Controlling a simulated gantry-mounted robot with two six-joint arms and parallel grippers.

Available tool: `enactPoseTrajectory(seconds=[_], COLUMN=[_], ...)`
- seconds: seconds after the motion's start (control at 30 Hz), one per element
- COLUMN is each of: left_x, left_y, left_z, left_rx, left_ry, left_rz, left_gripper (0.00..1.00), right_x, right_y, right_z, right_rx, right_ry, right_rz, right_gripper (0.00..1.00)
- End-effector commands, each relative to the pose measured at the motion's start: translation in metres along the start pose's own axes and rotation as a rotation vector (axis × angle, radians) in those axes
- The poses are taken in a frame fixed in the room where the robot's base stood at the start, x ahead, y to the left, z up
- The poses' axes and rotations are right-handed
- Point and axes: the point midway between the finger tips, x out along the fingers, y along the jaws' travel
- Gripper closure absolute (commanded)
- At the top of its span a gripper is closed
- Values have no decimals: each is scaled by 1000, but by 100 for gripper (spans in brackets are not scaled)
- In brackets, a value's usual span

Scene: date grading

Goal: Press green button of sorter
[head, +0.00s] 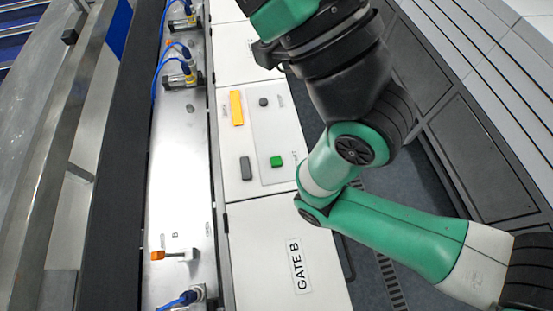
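A green and black arm of mine (390,232) enters from the lower right, bends just right of the panel and runs up past the top edge. No gripper fingers show on it. Neither of my grippers is in view.
The panel also has a grey block (246,168), a yellow bar (237,108) and a dark round knob (263,102). A GATE B cover (275,250) lies below. A metal rail (180,140) with blue-tubed fittings and an orange-tipped lever (175,255) runs along the left.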

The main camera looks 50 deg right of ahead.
Motion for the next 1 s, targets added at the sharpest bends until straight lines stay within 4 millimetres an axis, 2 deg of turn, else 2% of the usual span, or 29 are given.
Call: enactPoseTrajectory(seconds=[0.03,0.27,1.0], left_x=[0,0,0], left_y=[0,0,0], left_z=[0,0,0], left_rx=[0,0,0], left_ry=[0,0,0], left_rz=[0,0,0], left_gripper=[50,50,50], right_x=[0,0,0], right_y=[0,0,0], right_z=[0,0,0], right_rx=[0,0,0], right_ry=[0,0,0], right_rz=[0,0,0], right_gripper=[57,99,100])
